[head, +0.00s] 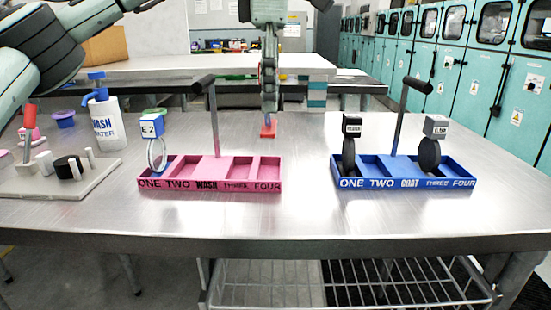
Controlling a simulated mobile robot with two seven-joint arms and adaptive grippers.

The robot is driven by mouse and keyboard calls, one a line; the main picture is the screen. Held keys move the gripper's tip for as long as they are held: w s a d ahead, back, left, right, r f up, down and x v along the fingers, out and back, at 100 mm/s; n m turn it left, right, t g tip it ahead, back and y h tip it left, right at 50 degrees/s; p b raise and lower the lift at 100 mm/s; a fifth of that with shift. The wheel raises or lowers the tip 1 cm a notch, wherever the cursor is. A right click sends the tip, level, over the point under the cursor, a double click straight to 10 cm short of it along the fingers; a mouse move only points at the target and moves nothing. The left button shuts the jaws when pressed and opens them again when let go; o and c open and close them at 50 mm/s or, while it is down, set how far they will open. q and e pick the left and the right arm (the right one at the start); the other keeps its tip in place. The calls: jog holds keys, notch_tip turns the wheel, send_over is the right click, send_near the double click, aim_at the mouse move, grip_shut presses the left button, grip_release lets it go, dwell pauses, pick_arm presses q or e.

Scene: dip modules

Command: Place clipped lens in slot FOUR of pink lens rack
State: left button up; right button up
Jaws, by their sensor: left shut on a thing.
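The pink lens rack (210,187) stands left of centre on the metal table. Its front reads ONE, TWO, WASH, THREE, FOUR. A clear round lens (157,154) under a blue and white clip (152,128) stands upright in its slot ONE. Slot FOUR, at the right end, looks empty. My left gripper (268,112) points down behind the pink rack, right of its handle. It is shut on a small red piece (268,131). I cannot make out a lens on this piece. My right gripper is not in view.
A blue rack (405,185) at the right holds two dark clipped lenses. Each rack has a tall handle. A pale board with pegs (62,184), a WASH bottle (106,128) and small cups are at the left. The table between the racks is clear.

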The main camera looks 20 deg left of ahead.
aim_at(270, 122)
pick_arm(q)
jog(key=f, duration=0.2)
jog(key=f+b, duration=0.1)
jog(key=f, duration=0.2)
jog(key=shift+s+f, duration=0.2)
jog(key=shift+f, duration=0.05)
notch_tip(270, 122, down, 3)
jog(key=shift+r, duration=0.1)
jog(key=shift+f, duration=0.4)
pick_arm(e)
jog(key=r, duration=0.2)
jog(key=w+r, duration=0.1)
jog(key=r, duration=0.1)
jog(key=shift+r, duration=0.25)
pick_arm(q)
jog(key=shift+f+b, duration=0.15)
jog(key=shift+b, duration=0.15)
jog(key=o, duration=1.2)
jog(key=shift+c, duration=0.2)
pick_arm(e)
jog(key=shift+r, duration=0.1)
